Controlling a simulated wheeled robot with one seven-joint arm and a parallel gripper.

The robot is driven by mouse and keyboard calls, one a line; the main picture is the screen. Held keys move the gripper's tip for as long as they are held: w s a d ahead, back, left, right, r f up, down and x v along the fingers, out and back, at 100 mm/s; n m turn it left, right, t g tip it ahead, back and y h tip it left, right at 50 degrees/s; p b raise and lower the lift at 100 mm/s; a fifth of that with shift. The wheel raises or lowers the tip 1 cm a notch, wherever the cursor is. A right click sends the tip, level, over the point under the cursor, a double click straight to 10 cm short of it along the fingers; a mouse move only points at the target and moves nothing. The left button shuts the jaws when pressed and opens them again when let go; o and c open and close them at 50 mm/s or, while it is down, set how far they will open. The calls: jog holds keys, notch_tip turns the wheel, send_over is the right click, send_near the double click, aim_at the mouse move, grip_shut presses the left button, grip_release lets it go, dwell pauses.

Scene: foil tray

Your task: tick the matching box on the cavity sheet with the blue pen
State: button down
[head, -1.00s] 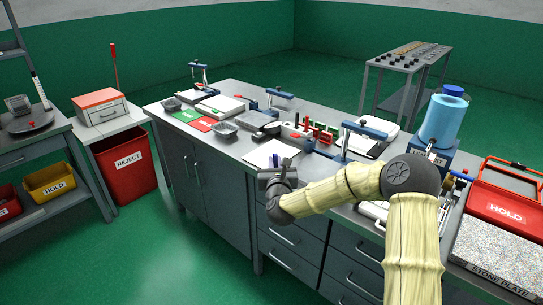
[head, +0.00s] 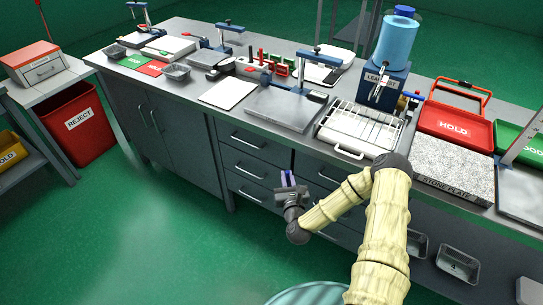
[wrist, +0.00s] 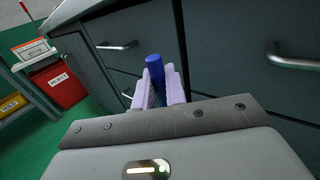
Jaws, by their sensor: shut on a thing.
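My gripper (head: 288,180) is shut on the blue pen (wrist: 154,68). In the wrist view the pen stands between the two pale fingers, its blue end pointing up and away. In the head view the gripper is in front of the bench drawers, below the bench top. A white sheet (head: 228,93) lies flat on the bench top near its front edge, up and left of the gripper and well apart from it. It looks like the cavity sheet, but its boxes and marks are too small to read.
Drawer handles (wrist: 118,45) jut out close to the gripper. A grey plate (head: 287,108) and a white rack (head: 361,127) lie right of the sheet. Small grey trays (head: 177,72) stand to its left. The red reject bin (head: 80,124) stands on the floor at left.

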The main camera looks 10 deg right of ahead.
jog(key=f, duration=0.1)
jog(key=s+d+f, duration=0.1)
jog(key=d+f, duration=0.1)
jog(key=shift+s+f, duration=0.25)
jog(key=shift+f, duration=0.05)
jog(key=shift+w, duration=0.1)
